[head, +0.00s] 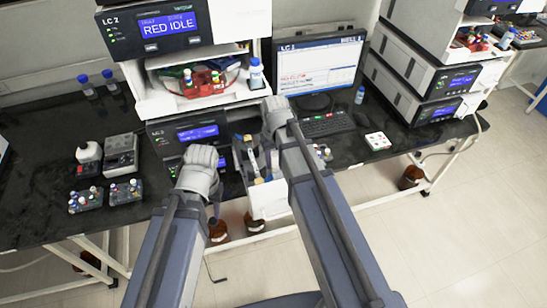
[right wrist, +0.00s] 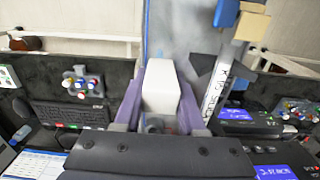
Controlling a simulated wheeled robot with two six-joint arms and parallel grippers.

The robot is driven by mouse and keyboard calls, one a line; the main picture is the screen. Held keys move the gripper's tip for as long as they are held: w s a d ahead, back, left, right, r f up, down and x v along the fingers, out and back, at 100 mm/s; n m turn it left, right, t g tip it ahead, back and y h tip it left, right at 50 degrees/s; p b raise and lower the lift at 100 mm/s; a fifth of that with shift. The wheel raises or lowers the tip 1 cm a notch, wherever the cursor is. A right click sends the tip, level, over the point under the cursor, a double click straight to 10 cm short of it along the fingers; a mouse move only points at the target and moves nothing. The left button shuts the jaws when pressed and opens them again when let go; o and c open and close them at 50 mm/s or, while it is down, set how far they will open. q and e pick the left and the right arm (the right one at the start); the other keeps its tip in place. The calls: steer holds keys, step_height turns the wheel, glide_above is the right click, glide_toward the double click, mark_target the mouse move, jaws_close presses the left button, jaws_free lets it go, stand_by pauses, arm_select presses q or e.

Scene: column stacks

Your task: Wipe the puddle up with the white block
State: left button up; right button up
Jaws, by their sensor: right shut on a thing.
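My right gripper (right wrist: 160,105) is shut on a white block (right wrist: 160,84), which shows between its two purple fingers in the right wrist view. In the head view my right arm reaches up to the front of the middle stack, and its wrist hides the fingers and the block. My left gripper (head: 200,172) is in front of the lower LC 2 module, left of the right arm. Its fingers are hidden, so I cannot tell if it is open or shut. I cannot make out the puddle in either view.
The LC 2 stack (head: 190,70) stands at the centre with small bottles on its open shelf. A grey instrument (head: 121,155) and vial racks stand left. The front bench edge is close.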

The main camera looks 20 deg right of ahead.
steer(key=shift+s, duration=0.4)
steer(key=shift+s+r, duration=0.1)
steer(key=shift+s, duration=0.9)
steer(key=shift+w, duration=0.1)
steer(key=shift+w, duration=1.05)
steer(key=shift+w, duration=0.1)
steer(key=shift+w, duration=1.05)
